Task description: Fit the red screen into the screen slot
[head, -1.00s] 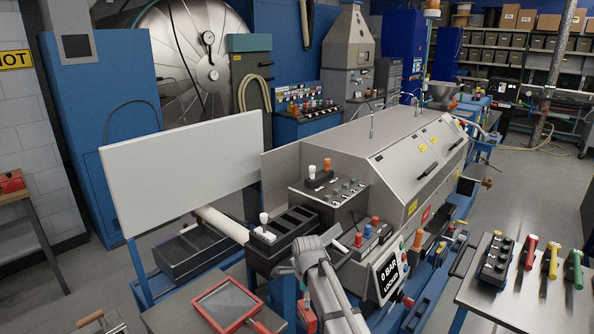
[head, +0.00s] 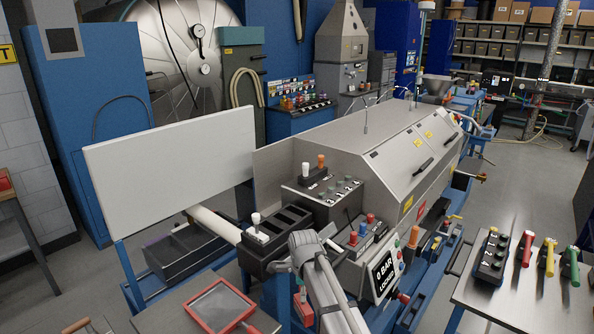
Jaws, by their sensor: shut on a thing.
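The red screen (head: 220,306) shows at the bottom, left of centre, as a grey panel in a red square frame. It lies nearly flat over a grey bench top; I cannot tell whether it touches the bench. Its red handle (head: 249,327) runs down and right towards the bottom edge. My arm rises from the bottom centre to a grey joint, right of the screen. The jaws are not discernible, and no hold on the screen can be made out. I cannot make out the screen slot on the machine (head: 380,165).
A black slotted tray (head: 277,230) and a lever box (head: 322,190) stand behind my arm. A display (head: 384,272) reads "0 BAR LOCKED". A pale panel (head: 170,165) stands at left. A bench (head: 500,306) at right carries red, yellow and green handled tools.

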